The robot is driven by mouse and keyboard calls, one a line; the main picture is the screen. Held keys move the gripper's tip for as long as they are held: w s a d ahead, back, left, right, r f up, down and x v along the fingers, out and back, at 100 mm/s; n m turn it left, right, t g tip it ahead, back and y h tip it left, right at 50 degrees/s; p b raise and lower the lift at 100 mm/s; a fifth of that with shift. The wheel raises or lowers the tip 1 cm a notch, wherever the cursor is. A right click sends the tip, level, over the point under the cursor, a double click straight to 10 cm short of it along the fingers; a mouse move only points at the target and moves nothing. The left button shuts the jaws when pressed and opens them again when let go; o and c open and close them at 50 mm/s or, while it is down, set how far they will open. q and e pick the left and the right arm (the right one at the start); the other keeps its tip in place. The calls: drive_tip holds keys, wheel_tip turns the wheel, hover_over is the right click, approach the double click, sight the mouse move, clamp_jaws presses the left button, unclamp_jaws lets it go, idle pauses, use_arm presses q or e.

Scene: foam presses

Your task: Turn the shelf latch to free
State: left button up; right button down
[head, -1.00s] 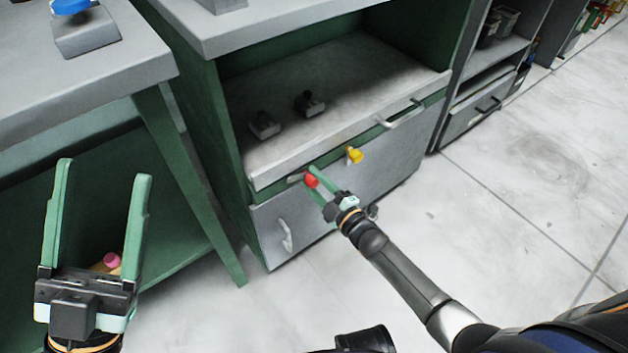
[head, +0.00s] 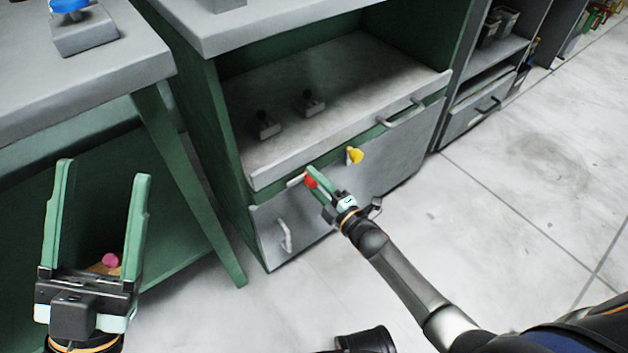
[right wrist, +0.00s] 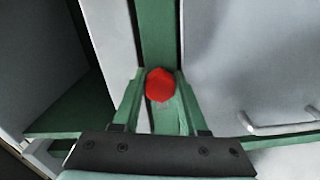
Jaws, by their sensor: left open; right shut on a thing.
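The red latch knob (head: 311,183) sits on the green strip of the cabinet front, just under the pull-out shelf (head: 345,95). A short pale bar (head: 296,180) shows beside it on the left. My right gripper (head: 316,177) is shut on the red knob. In the right wrist view the red knob (right wrist: 160,85) lies between the two green fingers, in front of the green strip. The fingers partly hide the latch, so its exact angle is unclear. My left gripper (head: 100,180) is open and empty at the lower left.
A shelf handle (head: 402,113) and a lower door handle (head: 286,236) stick out. Two small dark-knobbed blocks stand on the shelf. A grey-topped table (head: 120,70) stands at left; the floor at right is clear.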

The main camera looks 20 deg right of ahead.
drive_tip(key=shift+f, duration=0.1)
drive_tip(key=shift+c, duration=2.2)
unclamp_jaws()
drive_tip(key=p+v, duration=0.4)
drive_tip(key=v, duration=0.8)
drive_tip(key=shift+s, duration=0.25)
drive_tip(key=shift+r, duration=0.25)
